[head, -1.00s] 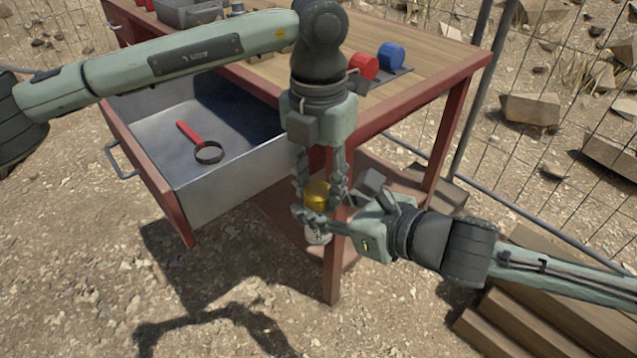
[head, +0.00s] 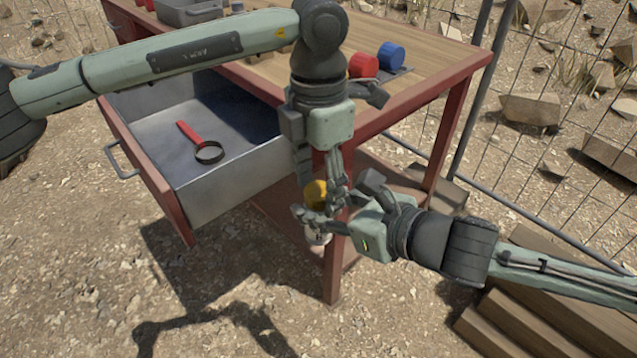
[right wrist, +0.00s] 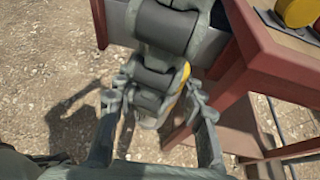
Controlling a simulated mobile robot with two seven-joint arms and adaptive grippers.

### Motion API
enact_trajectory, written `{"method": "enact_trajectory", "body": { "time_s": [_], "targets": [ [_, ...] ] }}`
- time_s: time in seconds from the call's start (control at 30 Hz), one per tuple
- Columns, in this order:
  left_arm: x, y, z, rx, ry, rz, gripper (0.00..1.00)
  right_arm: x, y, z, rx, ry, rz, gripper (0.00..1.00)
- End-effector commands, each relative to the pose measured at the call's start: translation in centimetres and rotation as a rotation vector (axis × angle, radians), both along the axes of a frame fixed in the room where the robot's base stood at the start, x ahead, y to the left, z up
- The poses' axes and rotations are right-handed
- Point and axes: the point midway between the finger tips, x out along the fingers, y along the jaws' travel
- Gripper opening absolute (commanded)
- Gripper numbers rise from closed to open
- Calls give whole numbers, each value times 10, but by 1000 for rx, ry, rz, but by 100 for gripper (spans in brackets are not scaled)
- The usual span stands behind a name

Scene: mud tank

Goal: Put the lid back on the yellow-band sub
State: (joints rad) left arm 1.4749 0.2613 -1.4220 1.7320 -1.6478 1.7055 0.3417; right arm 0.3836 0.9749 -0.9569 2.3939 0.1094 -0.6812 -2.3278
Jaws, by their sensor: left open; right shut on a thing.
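My right gripper (head: 322,218) is shut on the sub (head: 317,238), a small pale-bodied cylinder held in front of the table's near leg. A yellow cap-like piece (head: 315,194) is at the sub's upper end; whether it is seated or apart is hidden by fingers. My left gripper (head: 321,186) points down from above, open, with its fingers around the yellow piece. In the right wrist view, the left gripper covers most of the sub, leaving a sliver of yellow (right wrist: 184,74) and the pale lower end (right wrist: 150,123).
An open metal drawer (head: 215,195) holds a red-handled ring tool (head: 197,143). On the wooden table (head: 440,62) are a red cylinder (head: 363,66), a blue cylinder (head: 391,55) and a grey bin (head: 188,12). A wire fence and stacked planks (head: 535,320) stand at right.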

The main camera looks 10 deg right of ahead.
Motion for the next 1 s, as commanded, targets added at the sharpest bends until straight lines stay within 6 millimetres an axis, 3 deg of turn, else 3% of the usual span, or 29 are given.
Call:
{"method": "enact_trajectory", "body": {
  "time_s": [0.17,0.5,0.73,0.8,1.0],
  "targets": [
    [0,0,6,0,-1,1,57,0,0,2,2,-3,1,0],
    [0,0,44,-1,0,0,57,0,1,2,2,-3,1,0],
    [0,0,45,0,0,0,57,0,1,2,2,-3,1,0],
    [0,0,46,0,0,7,48,0,1,2,2,-3,1,0],
    [0,-1,59,-2,0,210,45,0,1,2,2,-3,1,0]
  ]
}}
